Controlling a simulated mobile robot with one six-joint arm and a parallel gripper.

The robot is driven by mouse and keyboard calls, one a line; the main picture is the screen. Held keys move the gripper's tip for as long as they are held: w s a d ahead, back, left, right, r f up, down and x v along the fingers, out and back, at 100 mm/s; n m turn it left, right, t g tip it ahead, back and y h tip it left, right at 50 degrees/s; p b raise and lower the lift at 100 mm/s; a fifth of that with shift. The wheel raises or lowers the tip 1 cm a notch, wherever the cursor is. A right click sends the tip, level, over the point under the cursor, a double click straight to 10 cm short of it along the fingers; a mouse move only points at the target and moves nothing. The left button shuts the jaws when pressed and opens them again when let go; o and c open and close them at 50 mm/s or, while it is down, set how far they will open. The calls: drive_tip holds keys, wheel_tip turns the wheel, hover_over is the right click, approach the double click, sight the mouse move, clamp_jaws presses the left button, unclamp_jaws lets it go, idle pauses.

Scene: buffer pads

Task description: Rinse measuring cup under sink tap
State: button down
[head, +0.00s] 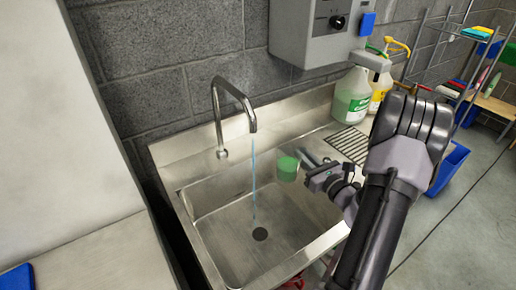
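A green measuring cup (287,169) is at the tips of my gripper (306,164), over the right part of the sink basin. My gripper appears closed on the cup, with its fingers reaching left toward it. The sink (222,234) is stainless steel with a drain at the bottom of its basin. The curved metal tap (232,90) stands at the back, and a thin stream of water (254,185) falls from it to the basin. The cup is to the right of the stream and apart from it. My arm covers part of the sink's right side.
A ridged drainboard (350,143) lies right of the basin. A green-labelled jug (350,98) and a yellow pump bottle (380,88) stand behind it. A grey wall box (318,31) hangs above. A blue bin (450,166) and a wire shelf (470,62) are at right.

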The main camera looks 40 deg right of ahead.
drive_tip(key=s+a+b, duration=0.4)
drive_tip(key=s, duration=1.3)
drive_tip(key=shift+s, duration=0.4)
